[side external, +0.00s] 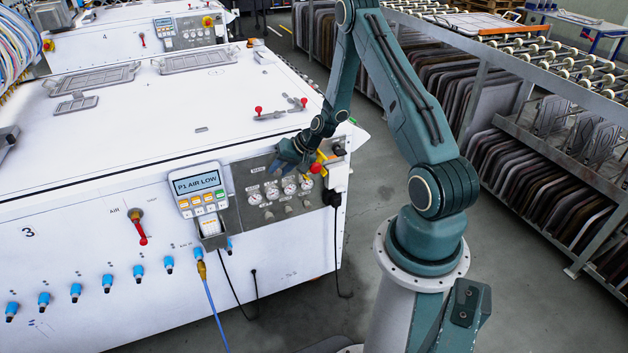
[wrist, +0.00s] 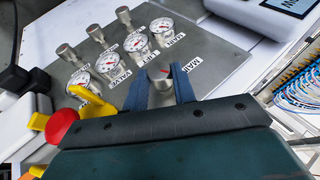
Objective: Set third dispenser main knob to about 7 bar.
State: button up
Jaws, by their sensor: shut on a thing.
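The third dispenser (side external: 90,225) is the white cabinet marked 3. Its grey panel (side external: 240,215) carries several round gauges and knobs. In the side view my gripper (side external: 287,166) hides the knob.
Three smaller knobs, one of them here (wrist: 95,32), stand beyond the gauges. A red button (wrist: 62,127) and a yellow handle (wrist: 90,100) are close left of my gripper. A display reading P1 AIR LOW (side external: 197,183) is left of the panel.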

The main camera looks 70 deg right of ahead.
jog(key=o, duration=1)
jog(key=shift+v, duration=6.85)
